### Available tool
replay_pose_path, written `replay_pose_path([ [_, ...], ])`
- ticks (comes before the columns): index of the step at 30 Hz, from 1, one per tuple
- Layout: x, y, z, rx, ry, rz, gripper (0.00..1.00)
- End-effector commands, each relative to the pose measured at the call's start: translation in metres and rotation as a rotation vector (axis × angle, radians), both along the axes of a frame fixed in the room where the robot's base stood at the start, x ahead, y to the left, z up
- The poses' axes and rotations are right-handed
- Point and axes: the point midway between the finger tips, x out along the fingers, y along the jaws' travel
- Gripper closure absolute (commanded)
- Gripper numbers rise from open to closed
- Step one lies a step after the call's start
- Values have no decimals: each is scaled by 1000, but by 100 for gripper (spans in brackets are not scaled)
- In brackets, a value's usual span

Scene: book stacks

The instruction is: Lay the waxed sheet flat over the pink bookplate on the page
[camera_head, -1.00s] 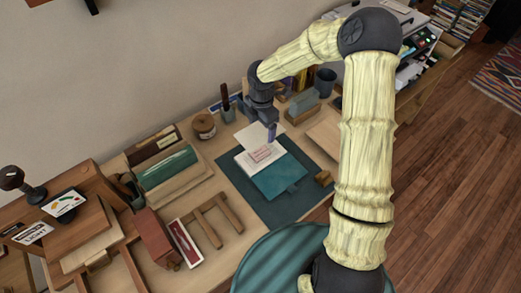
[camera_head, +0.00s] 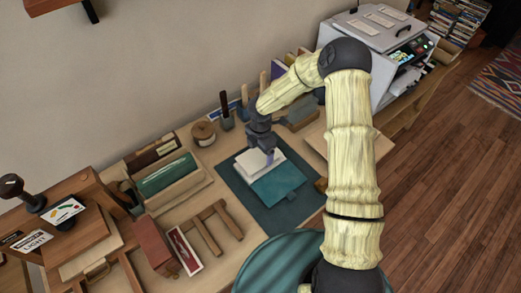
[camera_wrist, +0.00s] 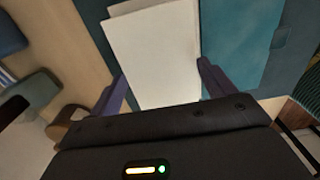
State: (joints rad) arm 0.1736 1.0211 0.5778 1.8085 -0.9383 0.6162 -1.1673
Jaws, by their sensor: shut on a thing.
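The white waxed sheet (camera_head: 252,162) is over the page of the open teal-covered book (camera_head: 277,186). My gripper (camera_head: 268,157) is shut on the sheet near its edge. In the wrist view the sheet (camera_wrist: 152,55) extends away between my two fingers (camera_wrist: 163,92). The pink bookplate is hidden in both current views, apparently beneath the sheet. I cannot tell whether the sheet touches the page all over.
The book lies on a dark teal mat (camera_head: 239,187). A green roll in a wooden tray (camera_head: 170,180) and a wooden frame (camera_head: 208,225) stand to the left. A round tin (camera_head: 203,133) stands behind. A grey machine (camera_head: 375,50) is at the back right.

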Motion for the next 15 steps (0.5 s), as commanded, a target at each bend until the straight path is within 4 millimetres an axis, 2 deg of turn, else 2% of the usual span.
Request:
replay_pose_path([
  [15,0,1,-8,0,-1,1,39],
])
